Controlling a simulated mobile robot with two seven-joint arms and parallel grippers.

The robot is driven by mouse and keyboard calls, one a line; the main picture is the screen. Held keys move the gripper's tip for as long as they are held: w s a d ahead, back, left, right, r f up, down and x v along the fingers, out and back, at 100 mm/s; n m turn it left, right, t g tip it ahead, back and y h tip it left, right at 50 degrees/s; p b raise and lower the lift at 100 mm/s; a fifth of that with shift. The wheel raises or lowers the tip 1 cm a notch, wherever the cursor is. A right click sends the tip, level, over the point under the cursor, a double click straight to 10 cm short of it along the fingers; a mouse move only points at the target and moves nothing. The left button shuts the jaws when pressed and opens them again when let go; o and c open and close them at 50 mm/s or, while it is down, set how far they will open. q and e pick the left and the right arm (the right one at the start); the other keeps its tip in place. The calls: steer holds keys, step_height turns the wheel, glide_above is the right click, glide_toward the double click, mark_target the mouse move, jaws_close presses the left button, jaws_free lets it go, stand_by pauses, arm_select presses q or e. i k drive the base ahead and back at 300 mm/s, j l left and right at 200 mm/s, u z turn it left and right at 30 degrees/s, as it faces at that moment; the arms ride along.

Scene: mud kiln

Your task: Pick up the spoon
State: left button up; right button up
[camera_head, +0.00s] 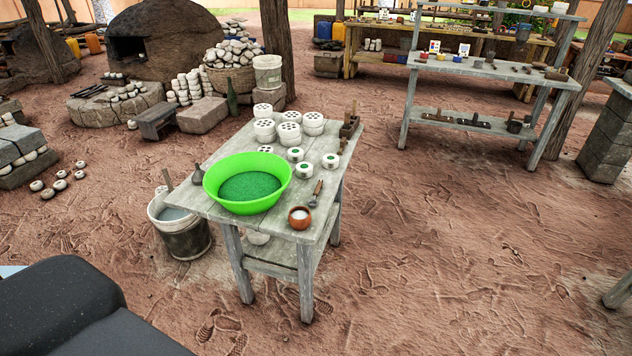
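The spoon (316,192) is small, with a dark handle, and lies on the grey wooden table (323,222) near its right edge. Neither of my grippers shows in the head view. A dark part of mine fills the lower left corner, well apart from the table.
White pots (290,135) with holes stand at the table's far end. A bucket (181,226) stands on the ground at its left. Another workbench (490,66) is at the back right. Sandy ground (450,250) right of the table is clear.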

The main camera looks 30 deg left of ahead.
mark_target(312, 203)
steer(key=i+j, duration=0.15)
steer(key=j, duration=0.2)
steer(key=i+j+z, duration=0.1)
steer(key=i+j, duration=0.25)
steer(key=j, duration=0.3)
steer(key=i+j+z, duration=0.1)
steer(key=j, duration=0.25)
steer(key=i+j, duration=0.25)
steer(key=j, duration=0.1)
